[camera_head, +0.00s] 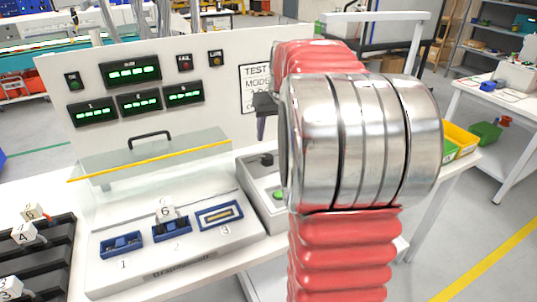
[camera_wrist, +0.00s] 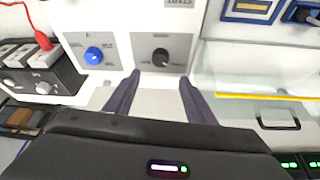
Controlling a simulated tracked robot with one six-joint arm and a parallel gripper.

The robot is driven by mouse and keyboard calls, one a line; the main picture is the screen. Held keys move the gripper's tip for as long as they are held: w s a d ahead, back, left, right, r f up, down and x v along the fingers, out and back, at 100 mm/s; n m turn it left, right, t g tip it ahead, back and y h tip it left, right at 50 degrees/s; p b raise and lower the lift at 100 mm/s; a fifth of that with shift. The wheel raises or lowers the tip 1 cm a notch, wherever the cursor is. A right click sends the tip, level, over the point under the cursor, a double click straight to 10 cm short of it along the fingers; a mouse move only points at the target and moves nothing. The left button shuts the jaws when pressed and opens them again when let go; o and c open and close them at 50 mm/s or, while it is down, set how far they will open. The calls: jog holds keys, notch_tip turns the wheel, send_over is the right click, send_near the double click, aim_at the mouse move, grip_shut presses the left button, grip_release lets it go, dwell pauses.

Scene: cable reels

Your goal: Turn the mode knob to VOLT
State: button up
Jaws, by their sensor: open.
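A black knob (camera_wrist: 160,56) sits on a pale panel in the wrist view, with small lettering around it too blurred to read. It is likely the mode knob, and its pointer direction is unclear. In the head view a black knob (camera_head: 266,159) shows on the grey control box (camera_head: 250,182), beside a green button (camera_head: 279,194). My gripper (camera_wrist: 158,82) is open and empty, its dark fingers apart on either side of the line to the knob. In the head view my gripper (camera_head: 262,128) is above the box, largely hidden by my arm.
A clear cover with a yellow edge (camera_head: 150,160) stands over the numbered sockets. A black rack (camera_head: 45,260) is at far left.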

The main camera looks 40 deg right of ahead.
aim_at(268, 157)
jog(key=x, duration=1.2)
jog(key=shift+f, duration=0.4)
jog(key=c, duration=1)
